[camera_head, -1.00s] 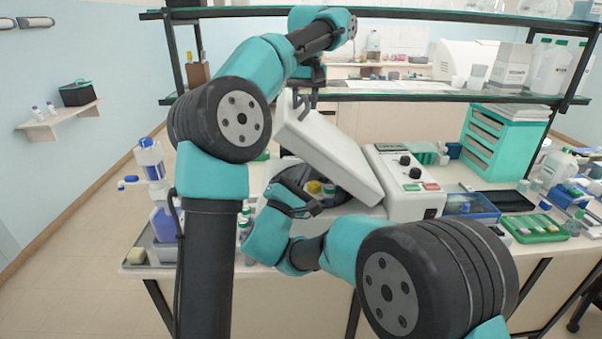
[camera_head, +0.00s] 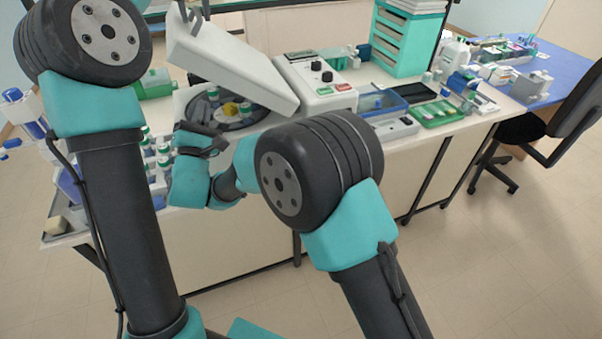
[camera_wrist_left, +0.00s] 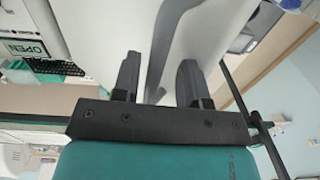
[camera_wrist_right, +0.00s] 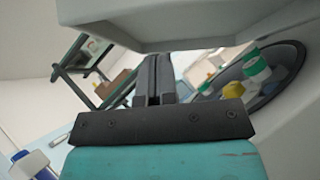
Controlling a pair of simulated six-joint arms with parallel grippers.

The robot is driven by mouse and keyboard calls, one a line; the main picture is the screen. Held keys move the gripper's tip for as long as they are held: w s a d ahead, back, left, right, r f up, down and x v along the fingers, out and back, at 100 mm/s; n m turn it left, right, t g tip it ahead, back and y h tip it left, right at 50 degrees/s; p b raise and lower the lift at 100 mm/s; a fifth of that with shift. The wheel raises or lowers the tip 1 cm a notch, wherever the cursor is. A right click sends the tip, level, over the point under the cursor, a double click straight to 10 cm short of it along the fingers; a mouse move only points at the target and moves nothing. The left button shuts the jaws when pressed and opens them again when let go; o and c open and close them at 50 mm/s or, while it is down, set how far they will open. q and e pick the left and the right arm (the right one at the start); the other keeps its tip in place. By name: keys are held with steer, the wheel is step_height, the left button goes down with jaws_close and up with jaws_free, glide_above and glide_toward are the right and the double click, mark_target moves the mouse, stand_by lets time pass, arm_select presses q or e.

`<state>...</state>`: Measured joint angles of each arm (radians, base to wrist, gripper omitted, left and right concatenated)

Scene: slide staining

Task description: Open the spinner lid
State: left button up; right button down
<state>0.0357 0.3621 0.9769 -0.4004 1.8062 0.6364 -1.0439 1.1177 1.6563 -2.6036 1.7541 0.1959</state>
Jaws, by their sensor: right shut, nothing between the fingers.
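The spinner's white lid (camera_head: 230,68) is raised and tilted, its left end high, over the dark round rotor bowl (camera_head: 243,121), which holds blue-grey parts and a yellow piece. My left gripper (camera_head: 190,12) is at the lid's high left end. My right gripper (camera_head: 205,132) is low at the bowl's front left. In the right wrist view its fingers (camera_wrist_right: 154,80) are together and empty, just below the lid (camera_wrist_right: 180,22); the bowl (camera_wrist_right: 285,75) is to their right.
The control panel (camera_head: 318,88) with knobs and buttons adjoins the bowl on the right. Green-capped bottles (camera_head: 148,150) stand left of my right gripper. A blue tray (camera_head: 383,103), a green rack (camera_head: 440,112) and teal drawers (camera_head: 405,40) lie further right.

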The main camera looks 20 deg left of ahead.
steer(key=a+v, duration=0.1)
steer(key=v, duration=0.9)
steer(key=w+d+f+m+g+h, duration=0.4)
steer(key=w+d+f+g+h, duration=0.5)
steer(key=w+d+f, duration=0.8)
steer(key=w+d+h, duration=0.1)
steer(key=d, duration=0.1)
steer(key=shift+d, duration=0.4)
